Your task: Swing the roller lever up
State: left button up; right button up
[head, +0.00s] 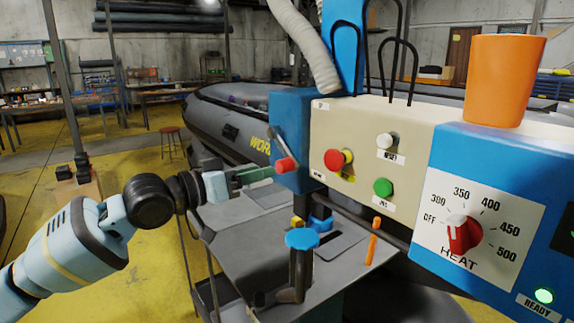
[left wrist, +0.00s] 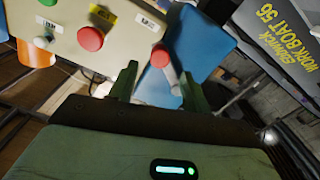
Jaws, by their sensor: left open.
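The roller lever is a grey bar with a red knob (head: 284,165) on the side of the blue housing (head: 292,110). It slants down, with the knob at its lower end. My left gripper (head: 268,172) has its green fingers at the housing, close beside the knob. In the left wrist view my left gripper (left wrist: 160,86) is open, its two fingers apart. The red knob (left wrist: 159,58) and lever bar (left wrist: 173,86) show ahead, between the finger lines. Contact cannot be told. My right gripper is not in view.
A cream panel (head: 360,125) carries a red button, a green button and a white knob. A blue heat box (head: 550,190) has a red dial, and an orange cup (head: 500,80) stands above. A blue-topped handle (head: 302,240) rises below. A grey boat (head: 235,120) lies behind.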

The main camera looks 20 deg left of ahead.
aim_at(278, 167)
pick_arm(q)
jog(key=x, duration=0.7)
jog(key=shift+w+d, duration=0.25)
jog(key=shift+w, duration=0.05)
grip_shut()
